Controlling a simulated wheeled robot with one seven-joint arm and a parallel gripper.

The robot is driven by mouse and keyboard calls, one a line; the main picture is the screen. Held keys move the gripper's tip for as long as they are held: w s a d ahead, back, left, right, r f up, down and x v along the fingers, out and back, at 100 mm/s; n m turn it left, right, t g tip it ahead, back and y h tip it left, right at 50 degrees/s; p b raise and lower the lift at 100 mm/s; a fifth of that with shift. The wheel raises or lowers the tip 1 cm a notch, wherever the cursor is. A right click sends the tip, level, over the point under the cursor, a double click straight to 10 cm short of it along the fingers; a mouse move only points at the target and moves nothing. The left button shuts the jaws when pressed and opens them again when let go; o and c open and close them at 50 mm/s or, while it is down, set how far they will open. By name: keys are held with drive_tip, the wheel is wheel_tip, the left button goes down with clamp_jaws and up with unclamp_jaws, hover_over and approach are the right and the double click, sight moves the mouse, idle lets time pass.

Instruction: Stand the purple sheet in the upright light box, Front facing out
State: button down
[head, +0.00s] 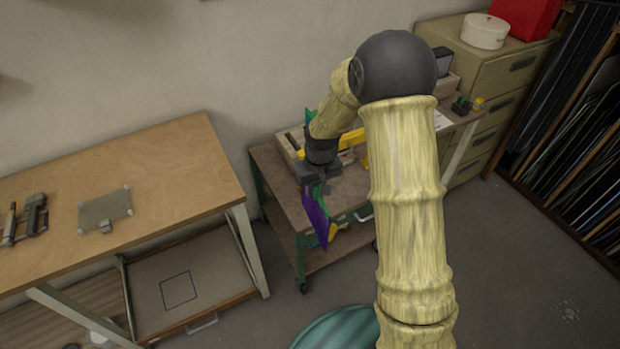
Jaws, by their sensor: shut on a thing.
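The purple sheet (315,217) hangs below my gripper (319,185), over the near edge of the small cart. My gripper is shut on the sheet near its upper end. The sheet is seen at a steep slant, so I cannot tell which face is its Front. My arm hides part of the cart. I cannot make out the upright light box for sure; a small dark upright panel (443,62) stands at the back right, partly behind my arm.
The cart (275,172) carries a wooden rack (288,148) with green and yellow pieces. A wooden workbench (160,165) at left holds a grey plate (105,210) and tools (32,215). A drawer cabinet (490,75) and sheet racks (580,130) stand at right. Floor (510,270) is clear at right.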

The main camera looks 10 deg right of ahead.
drive_tip(key=s+d+f+m+b, duration=0.1)
drive_tip(key=d+f, duration=0.3)
drive_tip(key=f, duration=0.6)
drive_tip(key=s+d+f+m+b, duration=0.2)
drive_tip(key=s+d+f+b, duration=0.1)
drive_tip(key=f, duration=0.6)
drive_tip(key=shift+s+d+f+h, duration=0.2)
drive_tip(key=shift+d+f+h, duration=0.15)
drive_tip(key=shift+d, duration=0.2)
